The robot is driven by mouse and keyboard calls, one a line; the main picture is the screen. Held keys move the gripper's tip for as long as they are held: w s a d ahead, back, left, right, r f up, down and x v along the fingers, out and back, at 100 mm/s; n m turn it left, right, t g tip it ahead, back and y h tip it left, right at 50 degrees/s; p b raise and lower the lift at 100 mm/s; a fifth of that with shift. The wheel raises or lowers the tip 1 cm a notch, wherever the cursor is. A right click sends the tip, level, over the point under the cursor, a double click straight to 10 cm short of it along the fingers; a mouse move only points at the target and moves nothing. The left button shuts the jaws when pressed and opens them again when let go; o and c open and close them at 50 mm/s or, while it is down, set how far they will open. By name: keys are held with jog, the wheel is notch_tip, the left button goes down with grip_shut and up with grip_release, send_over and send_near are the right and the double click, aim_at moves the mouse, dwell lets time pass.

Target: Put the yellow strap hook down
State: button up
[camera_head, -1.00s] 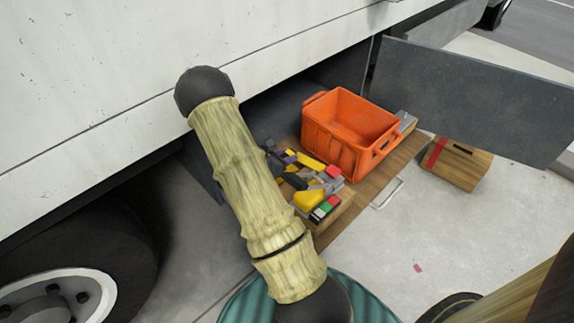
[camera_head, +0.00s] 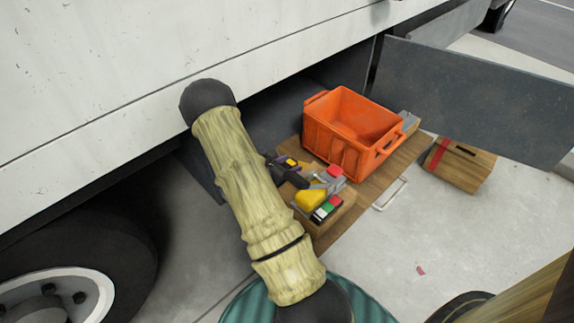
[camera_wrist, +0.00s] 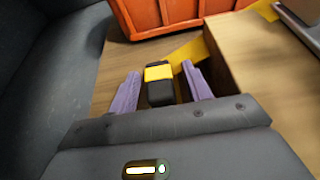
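The yellow strap hook (camera_wrist: 159,84), a black piece with a yellow band, lies between my gripper's purple fingers in the wrist view, low over the wooden drawer floor (camera_wrist: 118,72). A flat yellow piece (camera_wrist: 188,50) shows just beyond it. My gripper (camera_wrist: 161,75) is open, with a gap on each side of the hook. In the head view my gripper (camera_head: 285,164) is at the left edge of the wooden drawer (camera_head: 386,180), partly hidden by my arm, and only a small yellow bit shows there.
An orange crate (camera_head: 350,130) stands just behind. A wooden block (camera_wrist: 262,70) is close on the right, with a yellow object (camera_head: 310,198) and coloured blocks (camera_head: 326,208) nearby. The dark truck wall (camera_wrist: 50,75) is close on the left. A wooden box (camera_head: 459,164) stands on the ground.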

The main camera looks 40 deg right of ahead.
jog(key=shift+s, duration=0.1)
jog(key=w+p+v, duration=0.1)
jog(key=p+v, duration=0.5)
jog(key=v, duration=1.1)
jog(key=shift+s+a+r, duration=0.2)
jog(key=shift+s+r, duration=0.1)
jog(key=shift+s, duration=0.05)
